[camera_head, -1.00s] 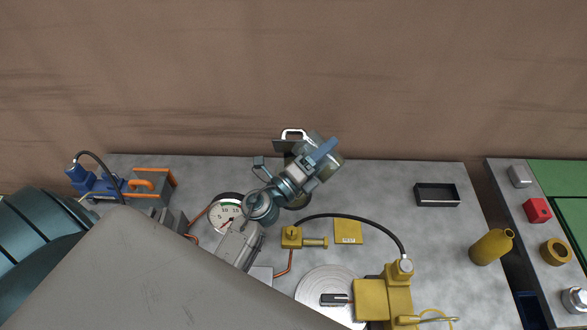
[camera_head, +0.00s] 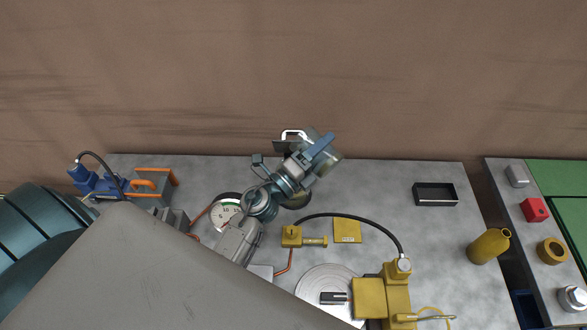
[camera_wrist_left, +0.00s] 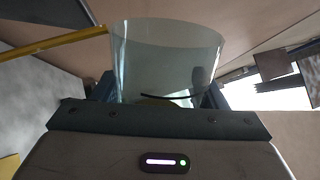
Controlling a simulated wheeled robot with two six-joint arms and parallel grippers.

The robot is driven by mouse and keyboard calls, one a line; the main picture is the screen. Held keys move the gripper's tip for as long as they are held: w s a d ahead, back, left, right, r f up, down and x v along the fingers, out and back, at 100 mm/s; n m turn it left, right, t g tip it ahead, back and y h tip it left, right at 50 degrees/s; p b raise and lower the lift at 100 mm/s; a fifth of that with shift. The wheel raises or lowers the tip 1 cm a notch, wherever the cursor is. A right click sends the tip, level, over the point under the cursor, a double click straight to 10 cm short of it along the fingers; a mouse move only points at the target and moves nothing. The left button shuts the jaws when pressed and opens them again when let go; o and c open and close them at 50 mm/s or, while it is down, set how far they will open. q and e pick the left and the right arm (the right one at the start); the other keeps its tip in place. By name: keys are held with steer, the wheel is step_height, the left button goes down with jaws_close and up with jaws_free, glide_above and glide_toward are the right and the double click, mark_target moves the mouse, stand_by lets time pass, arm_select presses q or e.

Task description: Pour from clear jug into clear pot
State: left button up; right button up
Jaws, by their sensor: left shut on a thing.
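My left gripper (camera_head: 318,158) is above the back middle of the grey bench, shut on the clear jug (camera_wrist_left: 165,55). In the left wrist view the jug is a see-through, faintly tinted cylinder between the fingers. In the head view only a small part of the jug (camera_head: 331,152) shows beside the gripper, and it looks tilted. A dark rounded thing (camera_head: 297,202) shows partly under the wrist; it may be the clear pot, but my arm hides most of it. I cannot see any pouring. My right gripper is not in view.
A dark block with a white handle (camera_head: 294,136) stands behind the gripper. A dial gauge (camera_head: 226,213), a yellow cylinder with a hose (camera_head: 305,238) and a yellow pump (camera_head: 385,293) are nearby.

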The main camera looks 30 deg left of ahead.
arm_select(q)
steer(key=shift+w+a+r+n+p, duration=0.1)
steer(key=shift+a+r+n+p, duration=0.2)
steer(key=shift+r+n+p, duration=0.25)
steer(key=shift+w+a+r+n+t+y+p, duration=0.15)
steer(key=shift+r+n+y+p, duration=0.15)
steer(key=shift+n+p, duration=0.3)
steer(key=shift+s+a+r+n+t+y+p, duration=0.1)
steer(key=shift+a+r+n+t+y+p, duration=0.05)
steer(key=shift+n+y+p, duration=0.4)
stand_by(1.5)
